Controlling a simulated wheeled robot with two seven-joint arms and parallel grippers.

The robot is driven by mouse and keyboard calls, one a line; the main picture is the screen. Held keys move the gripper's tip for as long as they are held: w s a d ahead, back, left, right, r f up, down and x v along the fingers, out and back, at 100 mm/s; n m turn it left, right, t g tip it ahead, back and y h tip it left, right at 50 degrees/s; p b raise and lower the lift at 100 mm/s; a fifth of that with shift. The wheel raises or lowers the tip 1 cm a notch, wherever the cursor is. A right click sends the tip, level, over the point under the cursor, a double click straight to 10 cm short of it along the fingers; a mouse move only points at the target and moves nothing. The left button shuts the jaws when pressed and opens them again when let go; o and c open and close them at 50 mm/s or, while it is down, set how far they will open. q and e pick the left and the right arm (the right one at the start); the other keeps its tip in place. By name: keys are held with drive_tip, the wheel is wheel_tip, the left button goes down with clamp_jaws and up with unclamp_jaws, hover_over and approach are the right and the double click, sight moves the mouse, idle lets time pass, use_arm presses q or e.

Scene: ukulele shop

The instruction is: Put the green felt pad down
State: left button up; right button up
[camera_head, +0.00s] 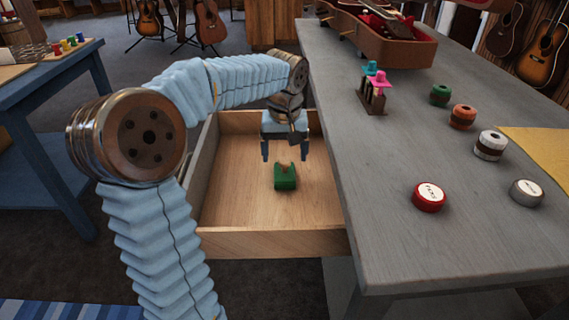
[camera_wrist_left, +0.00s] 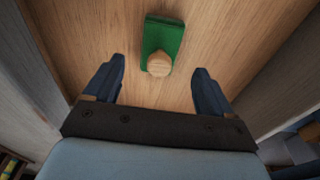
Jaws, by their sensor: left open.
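The green felt pad (camera_head: 285,181), a small green block with a wooden knob, sits on the floor of the open wooden drawer (camera_head: 237,180). In the left wrist view the pad (camera_wrist_left: 164,38) lies just ahead of the fingertips, its round knob (camera_wrist_left: 159,64) toward me. My left gripper (camera_head: 284,157) is open and empty above the pad, pointing down. It also shows in the left wrist view (camera_wrist_left: 160,83), with its fingers apart on either side of the line to the knob and not touching it. My right gripper is not in view.
The grey workbench (camera_head: 400,170) borders the drawer on the right. It carries a red round tin (camera_head: 429,197), a silver tin (camera_head: 526,192), several spools and a small peg stand (camera_head: 373,95). A blue table (camera_head: 50,110) stands at left. The drawer floor around the pad is clear.

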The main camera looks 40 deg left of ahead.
sight(285, 176)
use_arm(q)
wheel_tip(285, 176, up, 6)
drive_tip(key=shift+s+d, duration=0.25)
idle(0.5)
